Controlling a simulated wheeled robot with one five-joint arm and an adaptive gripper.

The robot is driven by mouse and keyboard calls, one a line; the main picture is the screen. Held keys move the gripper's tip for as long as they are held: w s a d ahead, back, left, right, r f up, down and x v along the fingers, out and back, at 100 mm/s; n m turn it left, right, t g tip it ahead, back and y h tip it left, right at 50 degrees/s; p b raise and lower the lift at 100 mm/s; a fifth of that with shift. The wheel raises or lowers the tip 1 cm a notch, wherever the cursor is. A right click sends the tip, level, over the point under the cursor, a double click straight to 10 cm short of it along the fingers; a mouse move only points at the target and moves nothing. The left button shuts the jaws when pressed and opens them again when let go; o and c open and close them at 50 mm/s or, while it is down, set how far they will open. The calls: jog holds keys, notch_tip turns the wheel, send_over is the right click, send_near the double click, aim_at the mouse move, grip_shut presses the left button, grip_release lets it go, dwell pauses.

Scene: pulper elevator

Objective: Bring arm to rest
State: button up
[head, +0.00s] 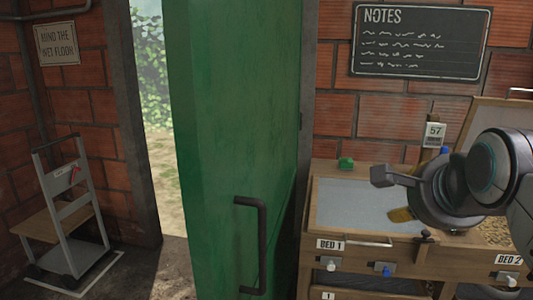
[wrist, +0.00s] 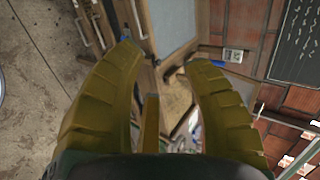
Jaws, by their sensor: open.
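My gripper (head: 402,214) is at the right of the head view, in front of the bench, with a yellow finger showing past my dark wrist. In the wrist view, the two yellow fingers of my gripper (wrist: 164,58) stand wide apart. Nothing is seen held between the fingertips. A narrow yellowish bar (wrist: 150,122) shows between the finger bases; I cannot tell what it is. My arm comes in from the right edge of the head view and hides part of the bench.
A green door (head: 235,120) stands ajar at the centre. A wooden bench (head: 450,250) with the BED 1 tray (head: 355,205) is at right, a green block (head: 346,163) on its back edge. A hand cart (head: 80,225) stands at left. Some floor (head: 175,275) before the doorway is clear.

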jog(key=s+a+f+n+g+y+p, duration=0.1)
jog(key=s+a+f+n+g+p, duration=0.2)
jog(key=s+f+n+p, duration=0.3)
jog(key=s+a+f+n+g+p, duration=0.3)
jog(key=s+f+n+p, duration=0.3)
jog(key=s+n, duration=0.4)
jog(key=shift+f+n+g+y+p, duration=0.3)
jog(key=shift+f+n+g+y, duration=0.15)
jog(key=shift+n, duration=1.05)
jog(key=shift+r, duration=0.15)
